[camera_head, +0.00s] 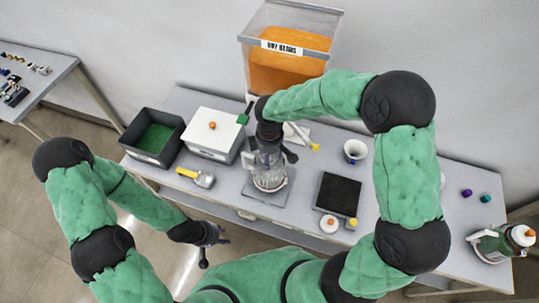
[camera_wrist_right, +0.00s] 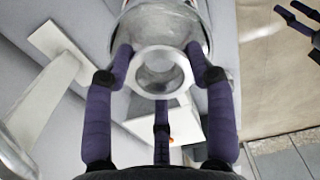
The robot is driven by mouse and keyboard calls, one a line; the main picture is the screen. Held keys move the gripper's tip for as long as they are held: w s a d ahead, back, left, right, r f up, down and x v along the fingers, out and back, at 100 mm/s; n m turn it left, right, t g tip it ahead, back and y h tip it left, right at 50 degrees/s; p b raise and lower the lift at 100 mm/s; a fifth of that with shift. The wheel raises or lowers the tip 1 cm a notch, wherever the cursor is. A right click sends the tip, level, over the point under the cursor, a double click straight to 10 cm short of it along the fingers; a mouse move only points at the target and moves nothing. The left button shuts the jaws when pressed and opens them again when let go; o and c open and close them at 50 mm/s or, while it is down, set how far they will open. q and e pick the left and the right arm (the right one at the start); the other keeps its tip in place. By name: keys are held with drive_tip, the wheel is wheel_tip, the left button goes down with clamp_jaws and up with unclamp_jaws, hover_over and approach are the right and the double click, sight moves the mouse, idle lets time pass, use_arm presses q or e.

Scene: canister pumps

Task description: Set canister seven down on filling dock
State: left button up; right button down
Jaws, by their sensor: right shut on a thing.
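A clear, greyish canister (camera_head: 268,178) stands upright at the middle of the table, over a grey square plate (camera_head: 250,197) that looks like the filling dock. I cannot tell whether its base touches the plate, and I cannot read a number on it. My right gripper (camera_head: 268,148) comes down from above and is shut on the canister's top. In the right wrist view the fingers (camera_wrist_right: 160,58) close around a grey ring at the end of the canister (camera_wrist_right: 158,20). My left gripper (camera_head: 214,240) is open and empty, in front of the table's near edge.
An orange-filled bin labelled "DRY BEADS" (camera_head: 287,68) stands behind. A dark green-bottomed tray (camera_head: 154,140), white box (camera_head: 213,138) and yellow-handled scoop (camera_head: 197,177) are left. A black pad (camera_head: 338,193), white mug (camera_head: 355,151) and green canister (camera_head: 492,246) are right.

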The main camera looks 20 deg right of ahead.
drive_tip(key=shift+f+b, duration=0.6)
drive_tip(key=shift+f, duration=0.3)
drive_tip(key=shift+c, duration=1.7)
unclamp_jaws()
wheel_tip(320, 180, up, 12)
